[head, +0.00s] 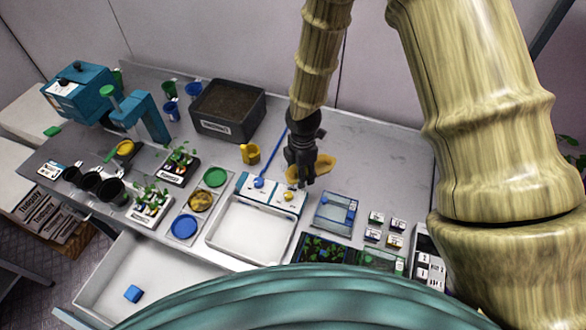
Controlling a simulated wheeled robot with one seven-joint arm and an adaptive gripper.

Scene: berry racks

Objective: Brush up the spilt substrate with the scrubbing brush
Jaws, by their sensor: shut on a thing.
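My gripper (307,178) points down over the grey bench, right of the yellow cup. It is shut on a rounded yellow thing (325,167) that shows on both sides of the fingers. This may be the scrubbing brush, but its bristles are hidden and I cannot tell for sure. I cannot tell whether it touches the bench. A dark bin (228,110) with a white label holds brown substrate at the back. I cannot make out the spilt substrate on the bench; my gripper and arm hide part of it.
The yellow cup (250,153) and a white tray (250,228) are left of my gripper. A blue-edged clear box (335,212) and small labelled boxes (373,235) stand at the front right. The back right bench is clear.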

